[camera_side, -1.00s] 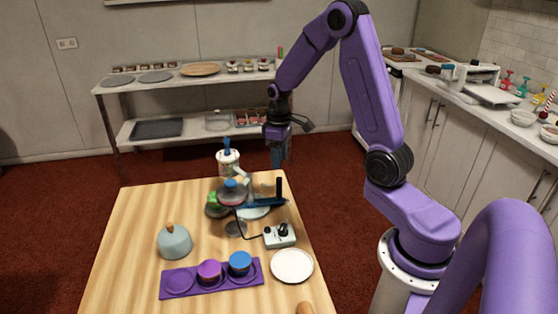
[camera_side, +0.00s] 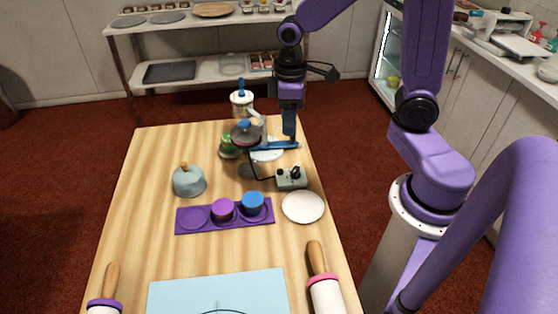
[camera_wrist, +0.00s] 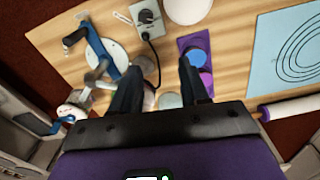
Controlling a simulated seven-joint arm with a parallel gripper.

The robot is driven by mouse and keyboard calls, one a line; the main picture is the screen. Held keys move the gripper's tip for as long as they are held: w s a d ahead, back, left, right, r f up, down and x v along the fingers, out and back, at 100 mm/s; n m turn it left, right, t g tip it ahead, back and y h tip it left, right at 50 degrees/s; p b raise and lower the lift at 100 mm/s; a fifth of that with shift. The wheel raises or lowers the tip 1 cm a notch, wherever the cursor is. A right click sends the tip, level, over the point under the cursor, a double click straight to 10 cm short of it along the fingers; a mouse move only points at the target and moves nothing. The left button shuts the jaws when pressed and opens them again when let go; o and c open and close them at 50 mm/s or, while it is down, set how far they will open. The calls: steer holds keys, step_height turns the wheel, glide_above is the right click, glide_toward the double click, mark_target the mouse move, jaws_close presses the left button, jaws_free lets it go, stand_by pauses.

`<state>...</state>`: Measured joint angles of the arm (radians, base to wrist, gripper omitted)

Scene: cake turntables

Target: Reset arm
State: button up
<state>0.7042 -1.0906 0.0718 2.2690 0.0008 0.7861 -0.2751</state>
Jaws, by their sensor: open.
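My gripper (camera_side: 289,122) hangs at the back right corner of the wooden table, fingers pointing down. In the wrist view my gripper (camera_wrist: 158,85) shows its two dark fingers spread apart with nothing held between them. Near it in the side view are a blue-armed device (camera_side: 283,146) and a white round plate (camera_side: 268,156) under it. The device also shows at the left of the wrist view (camera_wrist: 104,52). Whether a finger touches the device is unclear from the side view.
The table (camera_side: 140,240) holds a grey dome (camera_side: 188,182), a purple tray (camera_side: 190,218) with purple and blue pots, a corded control box (camera_side: 292,178), a white dish (camera_side: 303,207), a blue mat (camera_side: 180,295) and rolling pins (camera_side: 320,270). The table's left side is mostly clear.

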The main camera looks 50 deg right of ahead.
steer(key=s+a+r+n, duration=0.1)
steer(key=s+a+n, duration=0.1)
steer(key=s, duration=0.7)
steer(key=s+a+r+n, duration=0.2)
steer(key=s+n, duration=0.1)
steer(key=s, duration=0.6)
